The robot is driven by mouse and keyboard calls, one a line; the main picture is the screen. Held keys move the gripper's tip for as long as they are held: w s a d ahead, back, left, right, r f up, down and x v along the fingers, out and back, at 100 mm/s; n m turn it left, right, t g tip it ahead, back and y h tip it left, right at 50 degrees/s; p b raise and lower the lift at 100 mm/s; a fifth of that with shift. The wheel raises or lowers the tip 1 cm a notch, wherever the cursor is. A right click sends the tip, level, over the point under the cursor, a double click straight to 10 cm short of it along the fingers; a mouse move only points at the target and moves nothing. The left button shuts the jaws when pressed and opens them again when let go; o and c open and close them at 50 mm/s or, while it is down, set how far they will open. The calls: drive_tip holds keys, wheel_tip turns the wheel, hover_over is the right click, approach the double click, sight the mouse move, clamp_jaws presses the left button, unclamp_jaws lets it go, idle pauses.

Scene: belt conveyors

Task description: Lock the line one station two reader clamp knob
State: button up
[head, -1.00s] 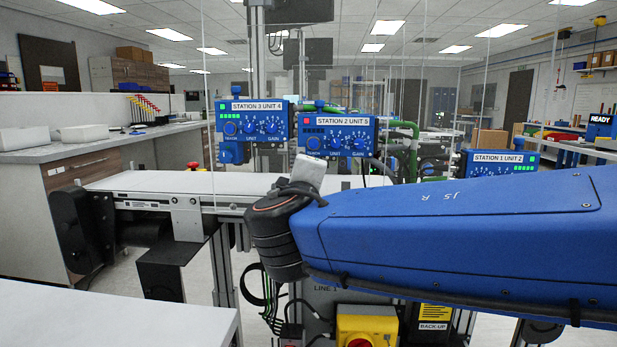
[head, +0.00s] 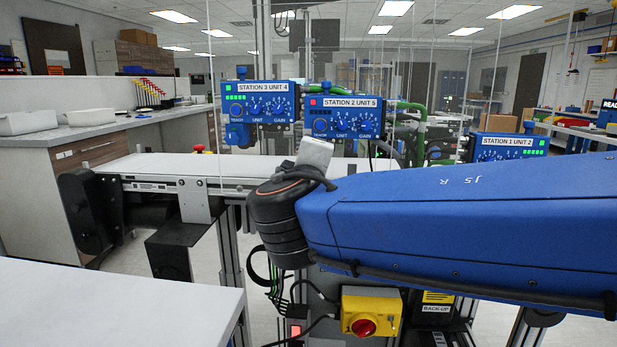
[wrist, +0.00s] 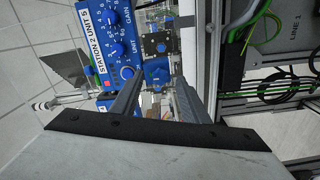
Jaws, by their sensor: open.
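The station 2 reader, a blue box labelled STATION 2 UNIT 5 (head: 345,118), is above the belt in the head view, with a red light and several dials. In the wrist view its blue face (wrist: 107,45) is at upper left, turned sideways. A blue knob (wrist: 157,72) shows beside it on dark clamp hardware, between my fingertips in the picture. My gripper (wrist: 159,84) is open, with its two grey fingers pointing toward that knob. I cannot tell whether they touch it or how deep they reach. In the head view my arm hides the fingers.
The STATION 3 UNIT 4 reader (head: 260,102) stands left of station 2, and the STATION 1 UNIT 2 reader (head: 510,148) stands right. The white belt (head: 185,164) runs below. A yellow switch box with a red knob (head: 370,312) is low in front. Metal framing (wrist: 210,60) is close right of my fingers.

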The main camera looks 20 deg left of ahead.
drive_tip(key=v, duration=1.6)
drive_tip(key=shift+w+f, duration=0.1)
drive_tip(key=w+d+f+m+g+h, duration=0.25)
drive_tip(key=w+d+f, duration=0.2)
drive_tip(key=d, duration=0.45)
drive_tip(key=w+d+f+m+g+h, duration=0.25)
drive_tip(key=d+f, duration=0.25)
drive_tip(key=d, duration=0.4)
drive_tip(key=w+d+f+m+g+h, duration=0.1)
drive_tip(key=w+d+f+h, duration=0.3)
drive_tip(key=d, duration=0.5)
drive_tip(key=s+d+f+m+g+y, duration=0.1)
drive_tip(key=s+d+f+m+g, duration=0.3)
drive_tip(key=d+f, duration=0.7)
drive_tip(key=s+d+f+m+g+y, duration=0.2)
drive_tip(key=s+d+f+m+y, duration=0.1)
drive_tip(key=s+d+f+m, duration=0.4)
drive_tip(key=shift+s+f+m+g+y, duration=0.3)
drive_tip(key=shift+s+f, duration=0.05)
drive_tip(key=shift+s, duration=1.15)
